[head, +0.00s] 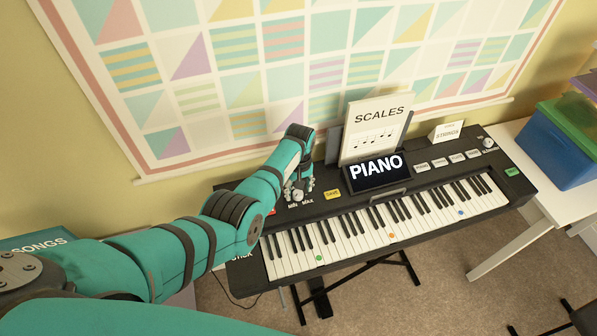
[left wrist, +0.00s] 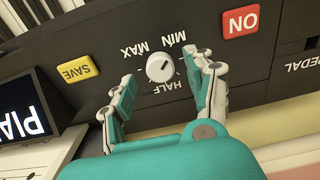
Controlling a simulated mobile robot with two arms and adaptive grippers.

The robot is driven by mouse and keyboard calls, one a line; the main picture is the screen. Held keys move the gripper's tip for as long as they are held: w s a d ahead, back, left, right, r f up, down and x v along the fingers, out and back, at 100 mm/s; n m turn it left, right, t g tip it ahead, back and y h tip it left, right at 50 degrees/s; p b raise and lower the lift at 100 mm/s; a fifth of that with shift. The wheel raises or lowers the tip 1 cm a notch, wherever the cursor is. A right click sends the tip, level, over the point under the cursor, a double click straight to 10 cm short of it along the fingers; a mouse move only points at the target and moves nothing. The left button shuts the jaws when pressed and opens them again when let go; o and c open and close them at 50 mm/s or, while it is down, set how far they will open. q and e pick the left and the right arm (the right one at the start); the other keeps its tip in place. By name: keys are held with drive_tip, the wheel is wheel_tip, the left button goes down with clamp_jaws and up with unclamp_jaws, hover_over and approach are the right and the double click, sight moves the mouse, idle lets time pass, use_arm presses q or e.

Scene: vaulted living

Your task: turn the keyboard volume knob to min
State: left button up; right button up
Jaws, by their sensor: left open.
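The volume knob (left wrist: 160,68) is a small white dial on the black keyboard (head: 430,199), with MIN, MAX and HALF printed around it. In the left wrist view the lettering is upside down. A short dark mark on the knob seems to slant toward the MIN side, but its exact angle is hard to tell. My left gripper (left wrist: 163,90) is open, with one finger on each side of the knob and visible gaps between. In the head view my left gripper (head: 298,188) is over the keyboard's left panel and largely hides the knob. My right gripper is not in view.
A red ON button (left wrist: 241,21) and a yellow SAVE button (left wrist: 77,67) flank the knob. The PIANO screen (head: 376,172) and a SCALES sheet (head: 375,128) stand to the right. A white table (head: 545,185) holds a blue bin (head: 560,145). The wall is close behind.

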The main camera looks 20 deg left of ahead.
sight(299, 192)
use_arm(q)
wheel_tip(299, 192, up, 10)
idle(0.4)
idle(0.4)
